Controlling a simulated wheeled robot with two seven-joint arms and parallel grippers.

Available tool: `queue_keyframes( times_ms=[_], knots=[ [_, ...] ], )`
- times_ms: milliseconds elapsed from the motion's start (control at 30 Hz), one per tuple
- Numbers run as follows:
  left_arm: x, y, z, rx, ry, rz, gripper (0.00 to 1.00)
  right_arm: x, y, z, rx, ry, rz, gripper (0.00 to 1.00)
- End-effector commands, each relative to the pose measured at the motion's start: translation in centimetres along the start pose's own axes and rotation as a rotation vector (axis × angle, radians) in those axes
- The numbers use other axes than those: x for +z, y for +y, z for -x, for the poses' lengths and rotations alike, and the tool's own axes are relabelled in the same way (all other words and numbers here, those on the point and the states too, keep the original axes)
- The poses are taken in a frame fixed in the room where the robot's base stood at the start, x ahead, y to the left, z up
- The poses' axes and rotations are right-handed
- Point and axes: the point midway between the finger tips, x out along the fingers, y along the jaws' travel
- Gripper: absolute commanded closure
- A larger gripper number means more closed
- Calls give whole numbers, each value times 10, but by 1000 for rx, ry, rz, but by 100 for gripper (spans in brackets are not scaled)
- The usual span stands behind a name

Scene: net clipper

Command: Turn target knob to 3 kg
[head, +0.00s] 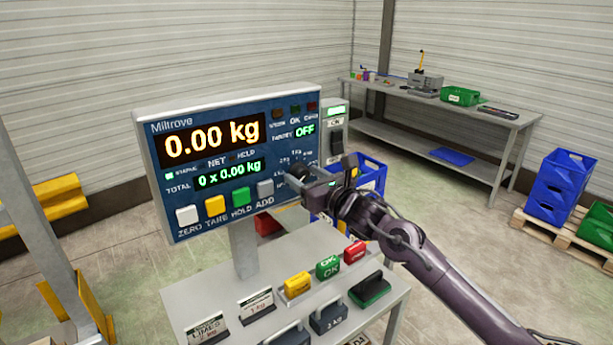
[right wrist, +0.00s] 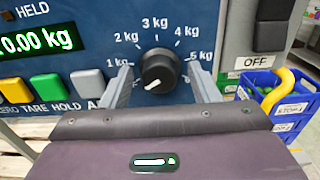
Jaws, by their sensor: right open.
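The target knob (right wrist: 158,68) is a round black dial on the blue scale panel (head: 180,118). Its white mark points to the lower left, below the 1 kg label. Labels from 1 kg to 5 kg arc over it, with 3 kg at the top. The panel's target readout (head: 305,128) shows OFF and the main display (head: 212,138) shows 0.00 kg. My right gripper (right wrist: 162,82) is open, with one finger on each side of the knob and gaps visible between. In the head view, my right gripper (head: 302,180) covers most of the knob. My left gripper is not in view.
Zero, tare, hold and add buttons (head: 215,206) sit left of the knob. Below the panel, a grey table (head: 205,290) holds stamps, weights and cards. A black switch (head: 337,142) and blue crates (head: 368,175) are to the right.

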Motion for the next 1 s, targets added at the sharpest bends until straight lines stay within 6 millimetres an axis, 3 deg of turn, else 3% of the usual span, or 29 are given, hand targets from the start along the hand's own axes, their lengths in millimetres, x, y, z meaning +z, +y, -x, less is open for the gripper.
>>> queue_keyframes(
  times_ms=[67, 400, 733, 1000],
  knots=[
    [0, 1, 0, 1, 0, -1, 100, 0, 0, 0, 0, 0, 0, 44],
    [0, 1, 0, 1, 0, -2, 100, 0, 0, 0, 0, 0, 0, 89],
    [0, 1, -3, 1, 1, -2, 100, 0, 0, 0, -1, -1, -21, 89],
    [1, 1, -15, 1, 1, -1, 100, -2, 0, 0, -2, -1, -154, 89]
  ],
)
